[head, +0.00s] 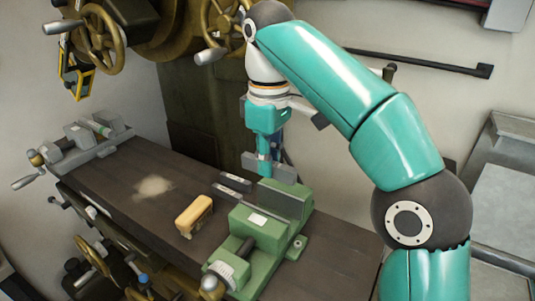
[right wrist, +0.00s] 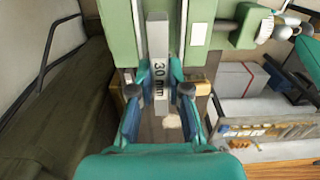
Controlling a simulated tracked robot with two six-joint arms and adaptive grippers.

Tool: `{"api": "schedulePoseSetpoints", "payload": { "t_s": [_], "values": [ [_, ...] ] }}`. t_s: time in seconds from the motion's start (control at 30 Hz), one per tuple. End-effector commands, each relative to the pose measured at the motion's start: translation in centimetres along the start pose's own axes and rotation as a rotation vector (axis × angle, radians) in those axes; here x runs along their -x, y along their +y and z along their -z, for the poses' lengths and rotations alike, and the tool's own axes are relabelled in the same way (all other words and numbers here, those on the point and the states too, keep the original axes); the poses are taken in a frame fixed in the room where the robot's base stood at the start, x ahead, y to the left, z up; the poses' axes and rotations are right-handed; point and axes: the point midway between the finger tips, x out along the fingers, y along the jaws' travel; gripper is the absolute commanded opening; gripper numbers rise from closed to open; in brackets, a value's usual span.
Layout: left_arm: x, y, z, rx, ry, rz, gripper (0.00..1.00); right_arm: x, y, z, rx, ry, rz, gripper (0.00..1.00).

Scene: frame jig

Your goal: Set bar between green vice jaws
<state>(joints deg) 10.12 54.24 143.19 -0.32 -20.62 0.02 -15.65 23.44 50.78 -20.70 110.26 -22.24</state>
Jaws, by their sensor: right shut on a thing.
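The green vice (head: 262,228) stands at the near right end of the dark machine table. My right gripper (head: 266,172) points down above the far side of this vice. It is shut on a grey bar (head: 284,172), which it holds level above the jaws. My left gripper is not in view.
A grey vice (head: 88,143) stands at the table's far left end. A tan block-like brush (head: 194,216) lies left of the green vice. Dark flat bars (head: 235,182) lie by its jaws.

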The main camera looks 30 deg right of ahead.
Motion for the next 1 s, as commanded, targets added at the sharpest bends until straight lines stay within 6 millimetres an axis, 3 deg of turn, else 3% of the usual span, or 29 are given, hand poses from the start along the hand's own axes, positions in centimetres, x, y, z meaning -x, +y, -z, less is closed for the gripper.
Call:
{"api": "schedulePoseSetpoints", "payload": {
  "t_s": [0.53,1.0],
  "values": [
    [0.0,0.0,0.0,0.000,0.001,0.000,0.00,-3.9,0.4,-0.7,-0.018,0.002,0.000,0.00],
    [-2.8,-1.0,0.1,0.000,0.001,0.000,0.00,-7.9,0.5,-0.7,-0.020,0.002,0.000,0.00]
  ]
}}
